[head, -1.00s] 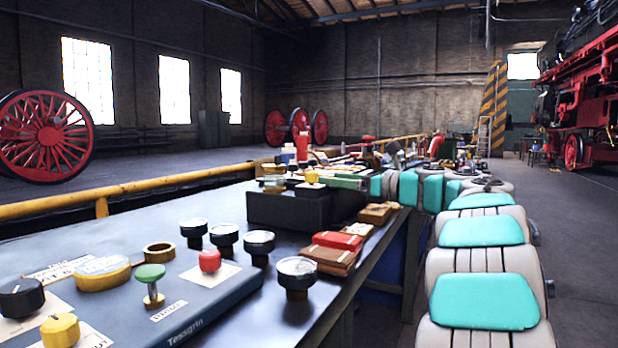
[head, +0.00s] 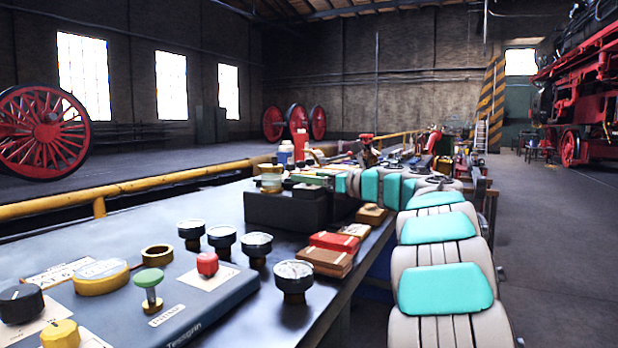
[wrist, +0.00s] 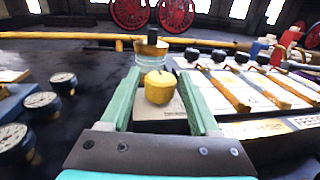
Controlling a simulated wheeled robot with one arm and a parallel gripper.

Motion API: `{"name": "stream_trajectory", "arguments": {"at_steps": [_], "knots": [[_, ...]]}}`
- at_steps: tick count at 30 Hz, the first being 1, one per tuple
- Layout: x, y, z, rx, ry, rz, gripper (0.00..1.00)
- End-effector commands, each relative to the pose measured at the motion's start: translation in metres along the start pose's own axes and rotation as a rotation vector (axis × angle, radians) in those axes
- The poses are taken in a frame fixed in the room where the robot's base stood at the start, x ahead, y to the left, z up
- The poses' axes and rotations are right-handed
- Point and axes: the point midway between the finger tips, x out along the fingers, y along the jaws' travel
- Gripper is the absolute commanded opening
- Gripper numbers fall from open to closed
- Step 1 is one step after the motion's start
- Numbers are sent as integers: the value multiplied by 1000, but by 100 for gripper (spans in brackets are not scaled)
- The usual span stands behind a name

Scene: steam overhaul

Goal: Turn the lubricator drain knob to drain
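A yellow knob (wrist: 160,88) sits on a pale plate (wrist: 160,108) in the middle of the wrist view. My gripper (wrist: 158,72) is open, with one green finger on each side of the knob in the picture. I see gaps between the knob and both fingers; I cannot tell how far down the fingers reach. In the head view my gripper (head: 318,181) is at the dark raised block (head: 275,208), and the yellow knob there is hidden or too small to make out. No drain marking is readable.
A jar (wrist: 150,50) stands just beyond the knob. Several dial gauges (wrist: 63,83) stand to the left, and a panel with bars and black knobs (wrist: 232,92) lies to the right. A blue panel (head: 215,298) and red box (head: 335,241) are nearer on the bench.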

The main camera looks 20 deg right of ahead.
Motion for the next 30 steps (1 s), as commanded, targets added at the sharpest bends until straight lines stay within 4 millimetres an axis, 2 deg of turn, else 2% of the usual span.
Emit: {"name": "stream_trajectory", "arguments": {"at_steps": [2,16,30], "knots": [[0,0,0,0,0,0,52],[0,0,0,0,0,0,0],[0,0,-3,-2,-1,-57,0]]}}
